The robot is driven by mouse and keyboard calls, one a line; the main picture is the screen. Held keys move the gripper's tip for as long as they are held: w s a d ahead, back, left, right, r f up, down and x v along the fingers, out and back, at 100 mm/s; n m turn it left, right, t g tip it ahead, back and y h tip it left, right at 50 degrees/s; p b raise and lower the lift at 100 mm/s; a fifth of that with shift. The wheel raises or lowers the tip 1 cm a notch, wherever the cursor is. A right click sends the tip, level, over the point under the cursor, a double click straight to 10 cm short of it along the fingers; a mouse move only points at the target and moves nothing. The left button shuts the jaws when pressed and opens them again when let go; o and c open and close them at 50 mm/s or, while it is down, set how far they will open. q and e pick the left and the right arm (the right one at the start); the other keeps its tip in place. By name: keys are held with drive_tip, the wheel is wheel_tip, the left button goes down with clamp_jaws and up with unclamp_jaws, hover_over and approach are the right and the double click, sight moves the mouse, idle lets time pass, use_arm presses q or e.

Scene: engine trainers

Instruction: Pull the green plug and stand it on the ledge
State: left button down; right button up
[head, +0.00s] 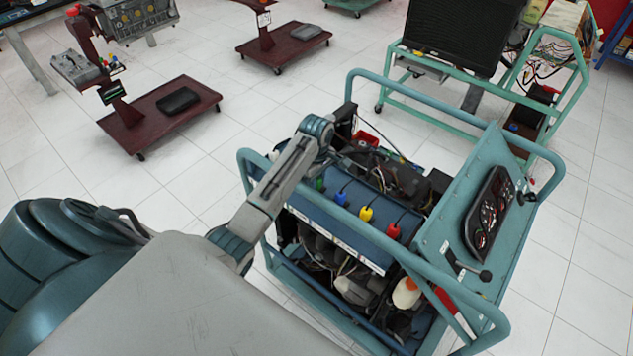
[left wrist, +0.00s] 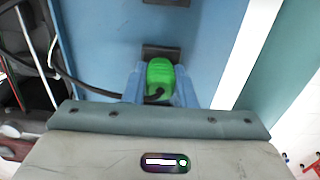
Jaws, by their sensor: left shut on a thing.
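The green plug (head: 320,184) is at the left end of a row of plugs on the engine trainer's blue cover (head: 352,228). In the left wrist view the green plug (left wrist: 160,78) sits between the two blue fingers of my left gripper (left wrist: 160,86), which is shut on it. A dark rectangular block (left wrist: 161,52) shows right beyond it; I cannot tell whether the plug is still seated. In the head view my left wrist hides most of the gripper. I cannot pick out the ledge for certain. My right gripper is not in view.
Blue (head: 341,197), yellow (head: 366,213) and red (head: 393,231) plugs with black leads stand along the cover. Teal frame tubes (head: 430,105) surround the engine. A gauge panel (head: 490,215) rises at the right. A black cable (left wrist: 92,86) runs close to the left finger.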

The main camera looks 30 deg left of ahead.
use_arm(q)
drive_tip(key=shift+r, duration=0.15)
drive_tip(key=shift+r, duration=2.85)
drive_tip(key=shift+w, duration=0.1)
